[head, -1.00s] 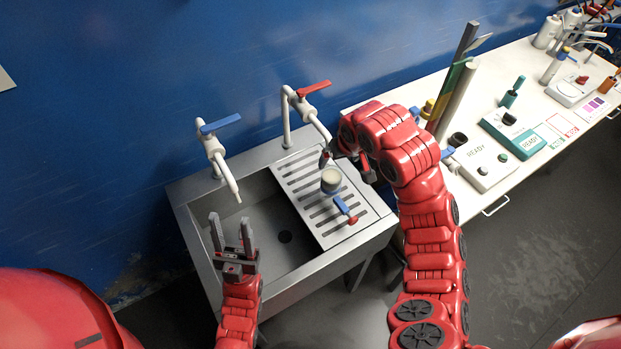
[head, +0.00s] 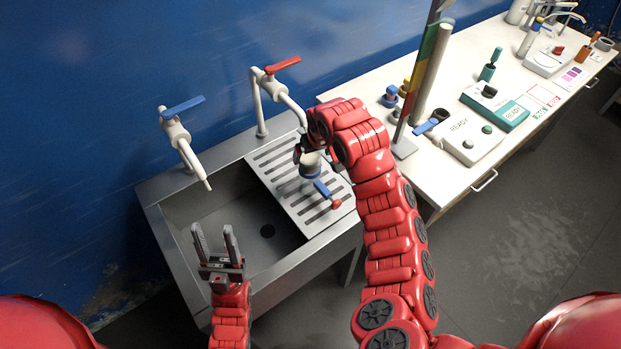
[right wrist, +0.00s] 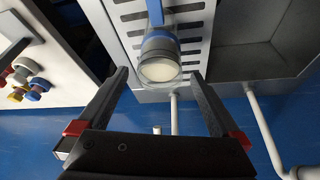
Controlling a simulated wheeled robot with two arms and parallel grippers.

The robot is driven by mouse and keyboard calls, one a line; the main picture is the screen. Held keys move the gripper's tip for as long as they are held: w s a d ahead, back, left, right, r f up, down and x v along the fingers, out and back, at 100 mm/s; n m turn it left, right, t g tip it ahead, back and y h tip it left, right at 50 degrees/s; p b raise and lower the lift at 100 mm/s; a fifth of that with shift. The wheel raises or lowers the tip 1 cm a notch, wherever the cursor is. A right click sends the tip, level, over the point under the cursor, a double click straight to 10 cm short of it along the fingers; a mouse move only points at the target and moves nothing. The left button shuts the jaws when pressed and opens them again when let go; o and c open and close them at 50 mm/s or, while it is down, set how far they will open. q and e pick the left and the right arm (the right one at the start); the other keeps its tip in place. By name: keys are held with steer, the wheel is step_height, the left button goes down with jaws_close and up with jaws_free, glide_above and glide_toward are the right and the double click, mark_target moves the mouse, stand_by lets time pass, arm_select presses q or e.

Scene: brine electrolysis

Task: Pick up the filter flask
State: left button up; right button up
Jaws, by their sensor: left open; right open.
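The filter flask, as far as I can tell, is the short round vessel (head: 311,172) on the sink's slotted drainboard (head: 272,168), with a pale top and a blue band. A blue bar with a red end (head: 325,192) lies at its near side. In the right wrist view the flask (right wrist: 160,67) has a clear rim around a cream top. My right gripper (head: 303,152) is open at the flask, partly hidden by its own arm. In the right wrist view its fingertips (right wrist: 159,75) appear on either side of the flask, apart from it. My left gripper (head: 213,234) is open and empty over the sink basin.
A blue-handled tap (head: 180,140) and a red-handled tap (head: 272,92) stand behind the sink. The white bench (head: 455,90) at right holds a tall stand (head: 415,90) and devices marked READY (head: 467,138). The basin (head: 235,215) is empty.

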mark_target(311, 158)
steer(key=b+x, duration=0.1)
steer(key=x, duration=0.2)
steer(key=shift+w+a+f, duration=0.15)
steer(key=shift+f, duration=0.15)
steer(key=shift+w+f, duration=0.2)
steer(key=shift+f, duration=0.2)
steer(key=shift+r, duration=0.1)
jaws_close()
